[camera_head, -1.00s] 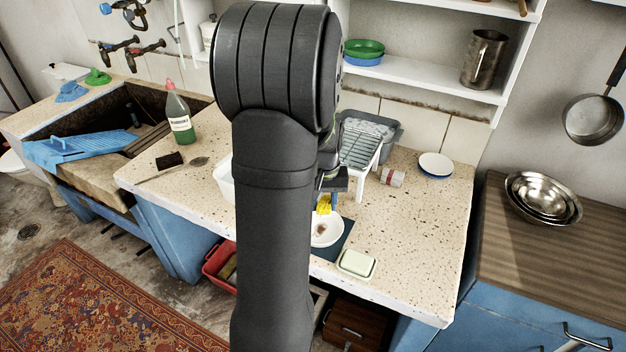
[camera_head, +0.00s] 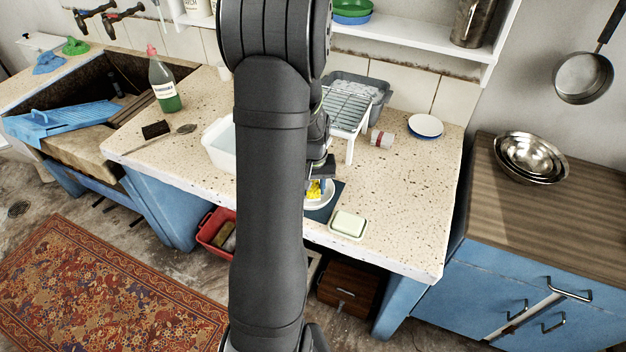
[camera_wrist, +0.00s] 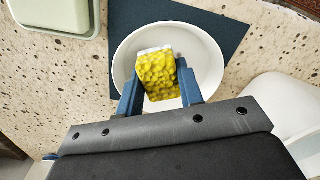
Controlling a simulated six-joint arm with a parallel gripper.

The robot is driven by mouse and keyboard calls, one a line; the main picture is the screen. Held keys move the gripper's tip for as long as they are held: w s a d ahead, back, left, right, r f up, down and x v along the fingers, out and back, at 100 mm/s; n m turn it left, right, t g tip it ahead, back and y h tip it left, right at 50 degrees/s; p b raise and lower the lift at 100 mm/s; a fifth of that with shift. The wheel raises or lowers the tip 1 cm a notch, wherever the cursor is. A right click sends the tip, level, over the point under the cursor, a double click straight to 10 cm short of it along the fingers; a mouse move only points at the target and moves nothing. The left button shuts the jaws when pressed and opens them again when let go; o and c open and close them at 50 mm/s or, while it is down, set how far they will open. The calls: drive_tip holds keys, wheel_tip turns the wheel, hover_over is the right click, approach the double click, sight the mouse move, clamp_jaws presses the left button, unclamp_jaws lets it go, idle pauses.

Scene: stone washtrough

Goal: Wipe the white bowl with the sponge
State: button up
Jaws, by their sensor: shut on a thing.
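The yellow sponge (camera_wrist: 158,76) with a pale edge is between the blue fingers of my gripper (camera_wrist: 160,90) in the wrist view. My gripper is shut on it. The sponge is over the inside of the white bowl (camera_wrist: 204,56); I cannot tell whether it touches the bowl's surface. The bowl stands upright on a dark blue mat (camera_wrist: 232,32). In the head view the sponge (camera_head: 314,190) shows below my gripper (camera_head: 318,182), and my arm hides part of the bowl (camera_head: 322,206). The stain seen earlier in the bowl is hidden from view.
A soap dish (camera_head: 347,224) is beside the mat near the counter's front edge. A white basin (camera_head: 219,146) is left of my arm. The counter's right side is clear.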

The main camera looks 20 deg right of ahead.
drive_tip(key=shift+w+f, duration=0.7)
drive_tip(key=shift+w, duration=0.15)
drive_tip(key=shift+w+d, duration=0.1)
drive_tip(key=shift+w, duration=0.8)
drive_tip(key=shift+s, duration=1.6)
drive_tip(key=shift+s+a, duration=0.2)
drive_tip(key=shift+a, duration=0.05)
drive_tip(key=shift+w+d, duration=0.15)
drive_tip(key=shift+w, duration=1.6)
drive_tip(key=s, duration=0.3)
drive_tip(key=shift+s, duration=0.1)
drive_tip(key=shift+s+r, duration=0.1)
drive_tip(key=shift+r, duration=3.9)
